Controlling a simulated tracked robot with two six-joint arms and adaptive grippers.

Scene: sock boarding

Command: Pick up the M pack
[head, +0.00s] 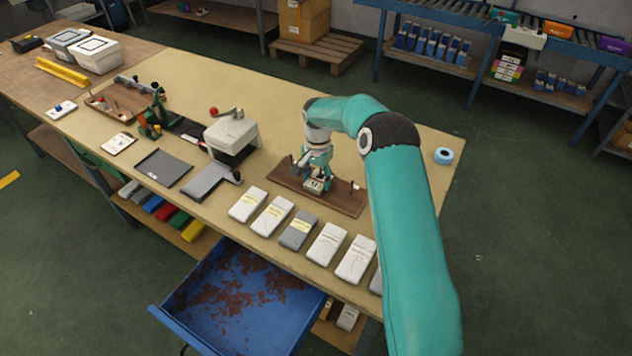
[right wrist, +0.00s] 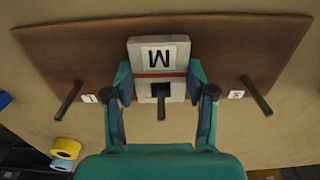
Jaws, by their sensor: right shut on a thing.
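The M pack (right wrist: 158,54) is a pale block with a white label reading M and a red band. It sits at the middle of a brown wooden board, by a dark peg. My right gripper (right wrist: 159,85) is shut on the M pack, with one finger on each side of it. In the head view the right gripper (head: 316,183) reaches down to the board (head: 342,199), and the pack (head: 313,186) shows partly below it. I cannot tell whether the pack touches the board. My left gripper is not in view.
Dark pegs (right wrist: 68,98) stand on the board at both sides, with small labels beside them. A row of white and grey packs (head: 326,243) lies along the table's front edge. A blue drawer (head: 168,318) stands open below. A blue tape roll (head: 444,155) lies at right.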

